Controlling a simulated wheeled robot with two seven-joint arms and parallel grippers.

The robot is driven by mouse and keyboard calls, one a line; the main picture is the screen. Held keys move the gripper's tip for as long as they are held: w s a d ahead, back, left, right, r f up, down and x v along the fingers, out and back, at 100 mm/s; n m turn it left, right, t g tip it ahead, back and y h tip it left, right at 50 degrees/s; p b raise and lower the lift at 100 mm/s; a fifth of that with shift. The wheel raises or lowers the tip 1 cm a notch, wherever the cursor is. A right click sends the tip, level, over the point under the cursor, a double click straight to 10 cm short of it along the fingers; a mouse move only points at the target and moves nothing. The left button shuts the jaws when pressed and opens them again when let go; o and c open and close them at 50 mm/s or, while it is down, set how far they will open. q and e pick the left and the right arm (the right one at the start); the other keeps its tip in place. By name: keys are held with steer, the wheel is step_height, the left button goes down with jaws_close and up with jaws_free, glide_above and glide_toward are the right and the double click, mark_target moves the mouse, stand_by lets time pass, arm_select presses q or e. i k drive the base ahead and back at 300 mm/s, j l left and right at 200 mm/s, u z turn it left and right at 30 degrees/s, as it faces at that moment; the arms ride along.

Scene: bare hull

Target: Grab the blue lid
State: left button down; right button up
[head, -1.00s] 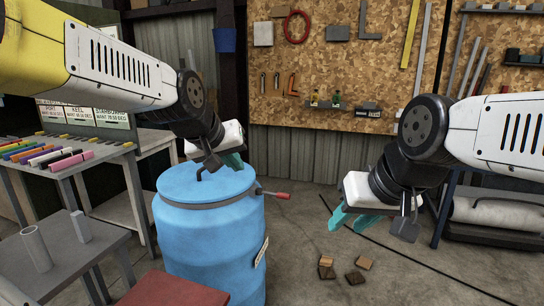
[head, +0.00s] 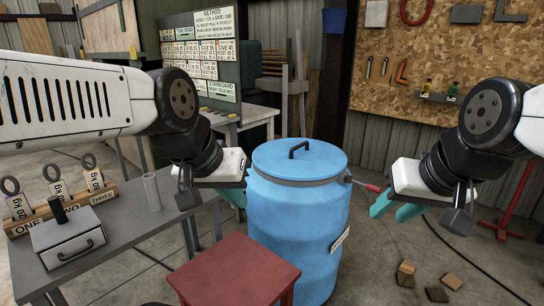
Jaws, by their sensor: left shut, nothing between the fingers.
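The blue lid (head: 275,158) sits flat on top of a blue barrel (head: 295,230) in the middle of the head view. A dark bar handle (head: 299,150) stands up from the lid. A grey ring (head: 310,182) runs around the barrel just under the lid, with a red-tipped lever (head: 368,187) sticking out to the right. My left gripper (head: 238,197) is shut and empty at the barrel's left side, below lid height. Whether it touches the barrel I cannot tell. My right gripper (head: 395,209) is open and empty, right of the barrel near the lever.
A red-topped stool (head: 235,272) stands in front of the barrel. A grey table (head: 130,225) on the left holds tagged weights, a small grey box (head: 68,240) and a tube (head: 151,190). Wooden blocks (head: 436,294) lie on the floor at right. A pegboard (head: 430,60) hangs behind.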

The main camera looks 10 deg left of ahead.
mark_target(299, 159)
steer(key=u, duration=0.75)
steer(key=i+l+u, duration=0.15)
steer(key=l+u, duration=0.2)
steer(key=i+l+u, duration=0.1)
steer(key=l+u, duration=0.85)
steer(key=l, duration=1.95)
